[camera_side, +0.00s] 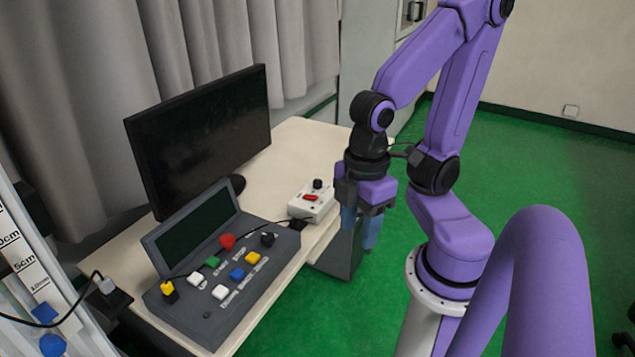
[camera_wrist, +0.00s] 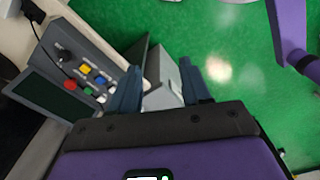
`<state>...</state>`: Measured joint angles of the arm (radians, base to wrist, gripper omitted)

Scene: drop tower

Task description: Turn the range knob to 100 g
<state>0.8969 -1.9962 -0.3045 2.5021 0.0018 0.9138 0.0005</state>
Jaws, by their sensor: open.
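A small white box (camera_side: 313,204) with a red switch (camera_side: 311,197) stands on the desk beside the console. The black knob (camera_side: 318,184) on its top looks like the range knob; its pointer and markings are too small to read. My gripper (camera_side: 360,234) hangs to the right of the box, by the desk's edge, with its blue fingers pointing down. In the wrist view my gripper (camera_wrist: 160,80) has its fingers apart with nothing held between them. I cannot pick out the knob in the wrist view.
A grey console (camera_side: 218,289) with several coloured buttons fills the desk's near end. A dark monitor (camera_side: 203,136) stands behind it. A grey cabinet (camera_side: 342,257) sits below the desk. The desk behind the box is clear, and green floor (camera_side: 545,155) lies to the right.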

